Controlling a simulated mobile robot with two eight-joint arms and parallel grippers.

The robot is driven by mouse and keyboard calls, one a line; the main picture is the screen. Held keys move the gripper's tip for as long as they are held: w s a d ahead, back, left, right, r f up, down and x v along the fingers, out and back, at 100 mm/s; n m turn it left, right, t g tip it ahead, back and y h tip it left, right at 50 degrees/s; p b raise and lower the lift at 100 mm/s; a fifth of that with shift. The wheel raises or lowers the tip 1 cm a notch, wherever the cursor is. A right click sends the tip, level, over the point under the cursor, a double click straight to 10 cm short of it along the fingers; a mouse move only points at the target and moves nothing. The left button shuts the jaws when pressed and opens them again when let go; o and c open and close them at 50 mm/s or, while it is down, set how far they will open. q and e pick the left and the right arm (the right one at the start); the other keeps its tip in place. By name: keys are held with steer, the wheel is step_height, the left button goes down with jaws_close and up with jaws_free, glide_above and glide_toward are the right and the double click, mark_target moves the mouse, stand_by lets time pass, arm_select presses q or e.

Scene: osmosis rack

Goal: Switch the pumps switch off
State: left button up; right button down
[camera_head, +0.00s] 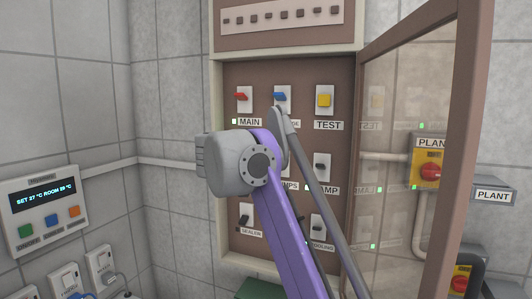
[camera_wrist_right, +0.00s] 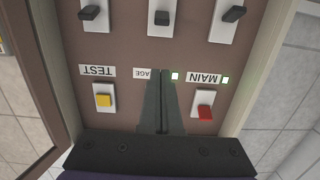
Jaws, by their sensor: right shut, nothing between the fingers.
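The pumps switch is in the middle row of the open brown panel (camera_head: 340,225). In the head view my purple right arm hides most of it; only part of its label (camera_head: 289,186) shows. In the upside-down right wrist view, the black lever (camera_wrist_right: 161,18) at top centre appears to be the pumps switch. Its label is hidden. My right gripper (camera_wrist_right: 163,76) is shut and empty, its tips over the label row between the blue switch's place and that lever, apart from the lever. In the head view its fingers are hidden. My left gripper is not in view.
Red MAIN (camera_head: 241,97), blue (camera_head: 280,97) and yellow TEST (camera_head: 324,100) switches fill the top row. LAMP (camera_head: 321,164) is at right, SEALER (camera_head: 245,219) and COOLING (camera_head: 317,224) below. The open glass door (camera_head: 447,150) stands at right.

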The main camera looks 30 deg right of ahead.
mark_target(284, 140)
steer(key=p+x, duration=0.2)
steer(key=x, duration=0.8)
steer(key=shift+s+d+r, duration=0.1)
steer(key=shift+s+d, duration=0.05)
steer(key=shift+s, duration=0.1)
steer(key=shift+a+f+b, duration=0.2)
steer(key=shift+f+b, duration=0.05)
steer(key=shift+f, duration=0.3)
steer(key=shift+a+f+b, duration=0.2)
steer(key=shift+f+b, duration=0.05)
steer(key=shift+f, duration=0.3)
arm_select(q)
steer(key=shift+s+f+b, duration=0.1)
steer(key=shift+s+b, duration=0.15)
steer(key=shift+b, duration=0.35)
arm_select(e)
steer(key=shift+s+a+f, duration=0.2)
steer(key=shift+s+f, duration=0.15)
steer(key=shift+f, duration=0.1)
steer(key=shift+s+a+f, duration=0.25)
steer(key=shift+s+f, duration=0.15)
steer(key=shift+f, duration=0.05)
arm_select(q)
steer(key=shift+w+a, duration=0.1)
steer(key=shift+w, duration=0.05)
arm_select(e)
steer(key=shift+w, duration=0.15)
